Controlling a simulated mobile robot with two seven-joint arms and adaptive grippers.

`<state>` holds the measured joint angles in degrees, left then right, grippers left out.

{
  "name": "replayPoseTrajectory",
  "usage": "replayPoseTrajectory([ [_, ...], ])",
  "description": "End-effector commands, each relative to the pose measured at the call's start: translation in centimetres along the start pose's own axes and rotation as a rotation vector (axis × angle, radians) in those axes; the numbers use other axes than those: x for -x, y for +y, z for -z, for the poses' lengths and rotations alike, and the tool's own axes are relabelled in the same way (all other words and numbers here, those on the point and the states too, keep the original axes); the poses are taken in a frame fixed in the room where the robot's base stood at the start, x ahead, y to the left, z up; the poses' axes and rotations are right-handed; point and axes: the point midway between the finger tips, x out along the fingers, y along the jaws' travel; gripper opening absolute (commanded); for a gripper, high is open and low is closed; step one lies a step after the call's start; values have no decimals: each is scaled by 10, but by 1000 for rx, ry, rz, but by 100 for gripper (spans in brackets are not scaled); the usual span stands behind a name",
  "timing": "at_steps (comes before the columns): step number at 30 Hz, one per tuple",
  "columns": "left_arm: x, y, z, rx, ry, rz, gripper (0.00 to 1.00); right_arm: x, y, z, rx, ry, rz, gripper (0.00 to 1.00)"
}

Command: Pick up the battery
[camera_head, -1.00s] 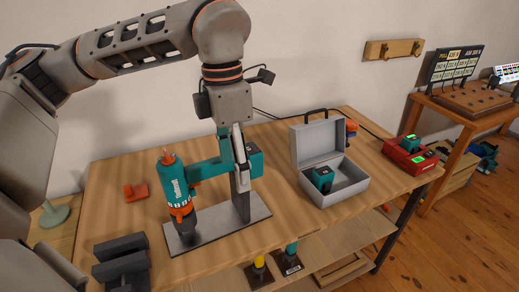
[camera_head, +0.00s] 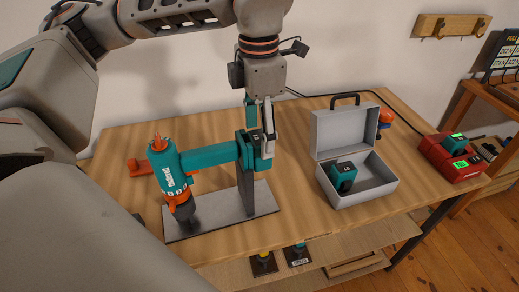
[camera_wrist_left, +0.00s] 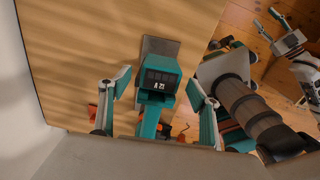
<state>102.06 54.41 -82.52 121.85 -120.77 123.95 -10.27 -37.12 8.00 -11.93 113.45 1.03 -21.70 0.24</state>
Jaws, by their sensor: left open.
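A teal and orange drill (camera_head: 170,172) stands nose-down in a grey stand (camera_head: 225,222). A teal and dark battery (camera_head: 261,163) sits at the end of its handle. In the left wrist view the battery (camera_wrist_left: 158,82) shows its dark labelled face, with the handle running below it. My left gripper (camera_head: 259,142) points down at the battery. In the left wrist view its two fingers (camera_wrist_left: 158,100) are spread, one on each side of the battery, with gaps.
An open grey case (camera_head: 362,188) holds another teal battery (camera_head: 343,177). A red charger (camera_head: 451,163) with a teal battery is farther right. Bare table (camera_head: 300,215) separates stand and case.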

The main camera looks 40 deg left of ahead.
Motion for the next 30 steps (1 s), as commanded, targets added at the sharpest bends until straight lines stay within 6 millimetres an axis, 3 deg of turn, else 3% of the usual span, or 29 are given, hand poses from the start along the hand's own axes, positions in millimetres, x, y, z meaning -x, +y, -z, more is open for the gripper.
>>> replayPoseTrajectory([
  [6, -32, -1, 2, 0, 4, 2, 62, -3, 2, 3, 3, 9, -3, 40],
  [13, -34, -1, 1, -1, 1, 1, 62, -3, 4, 8, 5, 16, -7, 40],
  [14, -34, -1, 1, -1, 1, 1, 60, -3, 4, 8, 5, 17, -7, 40],
  [19, -34, -1, 1, -1, 1, 1, 17, -3, 5, 8, 5, 17, -8, 40],
  [30, -32, -1, 1, -1, 1, 1, 17, -4, 4, 4, 5, 11, -7, 40],
])
